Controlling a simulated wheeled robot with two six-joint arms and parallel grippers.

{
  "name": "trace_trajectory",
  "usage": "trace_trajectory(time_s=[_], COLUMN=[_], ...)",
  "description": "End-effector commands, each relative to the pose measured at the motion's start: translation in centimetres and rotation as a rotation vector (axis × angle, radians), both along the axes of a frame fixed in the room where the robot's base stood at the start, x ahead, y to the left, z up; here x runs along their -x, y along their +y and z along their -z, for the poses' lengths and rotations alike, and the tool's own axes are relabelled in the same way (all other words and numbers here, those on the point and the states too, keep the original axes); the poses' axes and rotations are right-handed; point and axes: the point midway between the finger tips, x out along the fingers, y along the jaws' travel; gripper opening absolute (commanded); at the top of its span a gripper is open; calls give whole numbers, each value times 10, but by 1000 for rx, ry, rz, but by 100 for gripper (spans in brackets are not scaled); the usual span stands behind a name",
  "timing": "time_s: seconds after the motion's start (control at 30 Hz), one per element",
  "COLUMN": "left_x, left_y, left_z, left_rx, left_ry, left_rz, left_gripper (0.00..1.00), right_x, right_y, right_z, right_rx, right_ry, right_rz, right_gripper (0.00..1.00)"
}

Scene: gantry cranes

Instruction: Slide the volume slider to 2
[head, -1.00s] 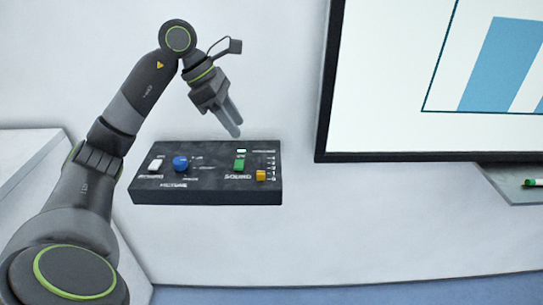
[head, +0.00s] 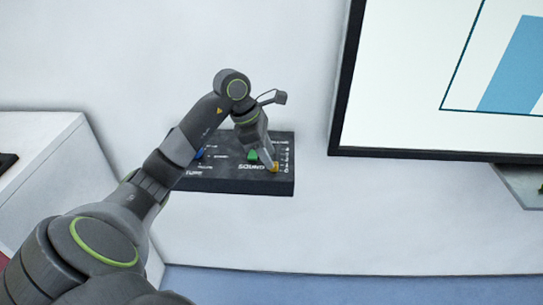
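A dark control panel (head: 232,186) sticks out from the white wall, with its left part behind my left arm. My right gripper is not in view.
A green switch (head: 252,155) sits just left of the gripper. A blue knob (head: 198,154) is partly hidden by my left arm. A large framed screen (head: 420,70) hangs at the right, above a small shelf (head: 520,184). A white cabinet (head: 50,150) stands at the left.

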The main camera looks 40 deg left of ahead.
Motion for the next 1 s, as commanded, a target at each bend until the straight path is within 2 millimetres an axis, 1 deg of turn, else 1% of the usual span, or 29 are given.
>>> trace_trajectory(time_s=[0.1,0.23,0.33,0.57,0.87,1.0], left_x=[-3,-5,-5,-6,-6,-6], left_y=[-6,-8,-9,-9,-9,-9], left_z=[13,23,26,26,26,26], left_rx=[3,2,0,0,0,0], left_ry=[2,1,0,0,0,0], left_rz=[0,0,-1,-1,0,0], left_gripper=[38,38,38,38,0,0], right_x=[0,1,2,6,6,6], right_y=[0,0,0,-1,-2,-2], right_z=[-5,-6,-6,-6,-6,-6], right_rx=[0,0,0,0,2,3], right_ry=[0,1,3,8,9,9], right_rz=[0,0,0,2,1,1], right_gripper=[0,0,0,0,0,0])
